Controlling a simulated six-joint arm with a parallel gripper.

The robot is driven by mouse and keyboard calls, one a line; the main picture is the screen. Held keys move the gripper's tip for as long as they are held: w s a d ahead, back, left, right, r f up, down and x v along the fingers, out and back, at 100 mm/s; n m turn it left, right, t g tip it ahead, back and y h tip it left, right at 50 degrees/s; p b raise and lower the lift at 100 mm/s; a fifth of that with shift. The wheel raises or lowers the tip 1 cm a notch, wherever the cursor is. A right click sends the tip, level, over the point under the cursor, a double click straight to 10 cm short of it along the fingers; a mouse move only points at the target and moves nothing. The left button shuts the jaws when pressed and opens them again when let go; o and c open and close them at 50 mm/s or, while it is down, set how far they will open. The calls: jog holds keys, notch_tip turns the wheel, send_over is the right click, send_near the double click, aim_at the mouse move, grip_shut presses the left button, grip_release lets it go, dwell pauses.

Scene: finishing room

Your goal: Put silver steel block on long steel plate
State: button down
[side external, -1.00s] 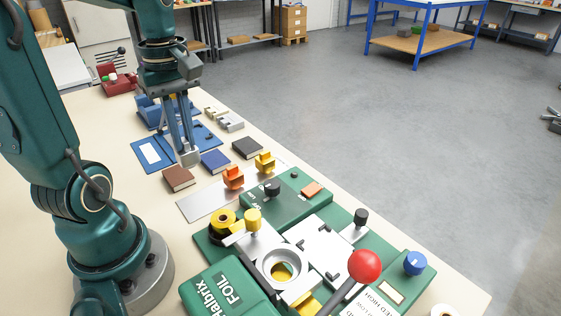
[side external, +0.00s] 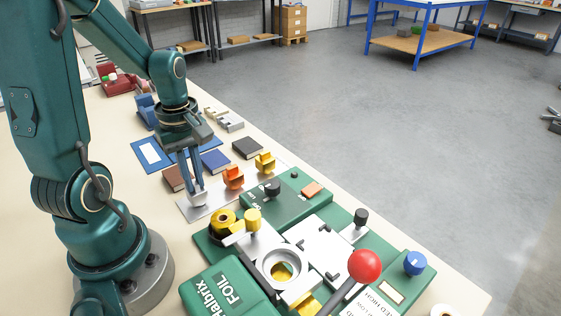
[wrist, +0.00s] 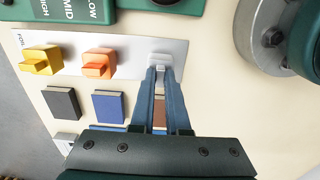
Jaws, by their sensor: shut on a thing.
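The long steel plate (side external: 208,209) lies flat on the bench, and it also shows in the wrist view (wrist: 126,46). My gripper (side external: 195,188) points down over the plate's near left end. It is shut on the silver steel block (side external: 198,199), which also shows between the fingertips in the wrist view (wrist: 160,59). The block is over the plate, beside the orange block; I cannot tell whether it touches the plate. An orange block (side external: 233,177) and a yellow block (side external: 265,162) stand farther along the plate.
A brown book (side external: 173,179), a blue book (side external: 215,161) and a black book (side external: 247,148) lie beyond the plate. The green foil machine (side external: 290,195) with its red-knobbed lever (side external: 364,266) stands close on the near side. A blue mat (side external: 146,154) lies farther back.

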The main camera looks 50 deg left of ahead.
aim_at(195, 182)
jog(key=shift+f, duration=0.15)
jog(key=c, duration=0.9)
grip_release()
notch_tip(195, 182, up, 12)
jog(key=shift+s+d+f+m+t, duration=0.15)
jog(key=shift+d+m+t, duration=0.8)
jog(key=shift+d+m, duration=1.6)
jog(key=shift+s+d+m+t, duration=0.25)
jog(key=shift+d+m+t, duration=1.05)
jog(key=shift+m, duration=2.15)
jog(key=shift+s+d+f+m+t, duration=0.15)
jog(key=shift+d+m+t, duration=0.4)
jog(key=shift+d+m, duration=2.2)
